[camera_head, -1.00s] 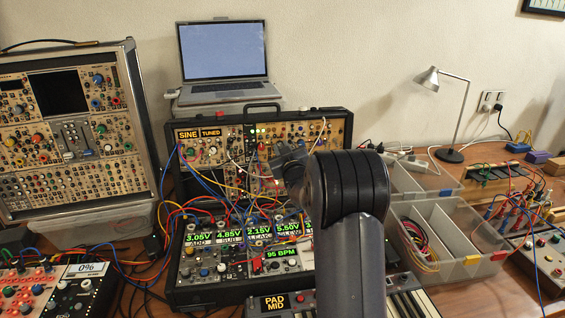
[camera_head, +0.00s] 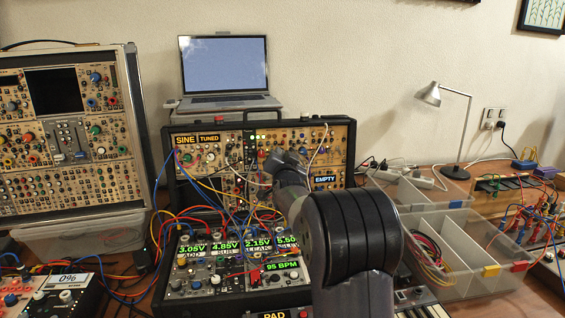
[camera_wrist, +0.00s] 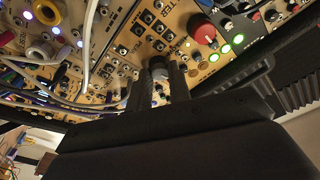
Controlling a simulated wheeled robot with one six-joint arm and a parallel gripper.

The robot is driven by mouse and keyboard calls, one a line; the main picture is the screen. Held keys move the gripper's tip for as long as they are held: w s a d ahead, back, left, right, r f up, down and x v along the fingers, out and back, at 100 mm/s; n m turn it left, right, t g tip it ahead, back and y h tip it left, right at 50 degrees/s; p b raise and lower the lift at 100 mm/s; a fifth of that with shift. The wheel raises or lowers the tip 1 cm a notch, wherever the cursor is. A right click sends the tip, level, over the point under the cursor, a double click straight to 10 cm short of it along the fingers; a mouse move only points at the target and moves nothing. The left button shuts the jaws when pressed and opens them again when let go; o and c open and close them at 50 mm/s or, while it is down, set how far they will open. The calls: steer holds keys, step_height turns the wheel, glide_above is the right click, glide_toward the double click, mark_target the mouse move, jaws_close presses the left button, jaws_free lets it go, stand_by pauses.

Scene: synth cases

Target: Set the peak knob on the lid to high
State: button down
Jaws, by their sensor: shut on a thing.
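The lid (camera_head: 352,140) is the upright wood-coloured panel of the black synth case, full of knobs, jacks and small displays. My gripper (camera_wrist: 167,74) is up against the lid, its two dark fingers shut on a small knob (camera_wrist: 158,62), mostly hidden between them. I cannot read the knob's label or its pointer. A red knob (camera_wrist: 204,30) and green lights stand to the right of my fingers in the wrist view. In the head view my gripper (camera_head: 271,162) is at the middle of the lid, its fingertips not clear.
Patch cables (camera_head: 205,205) hang left of my gripper, and a white cable (camera_wrist: 90,45) runs close by in the wrist view. The case's lower half (camera_head: 205,283) lies in front with lit displays. A laptop (camera_head: 224,68) stands behind. Clear bins (camera_head: 478,240) are at the right.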

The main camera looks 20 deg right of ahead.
steer(key=shift+m, duration=0.6)
steer(key=c, duration=1.3)
jaws_free()
steer(key=r+b+v, duration=0.1)
steer(key=v, duration=0.9)
steer(key=shift+s+a+f, duration=0.3)
steer(key=shift+s+f, duration=0.05)
steer(key=shift+f, duration=0.15)
steer(key=f+x, duration=0.1)
steer(key=x, duration=0.9)
steer(key=shift+w+d+r+p, duration=0.3)
steer(key=shift+w+r, duration=0.05)
steer(key=shift+r, duration=0.15)
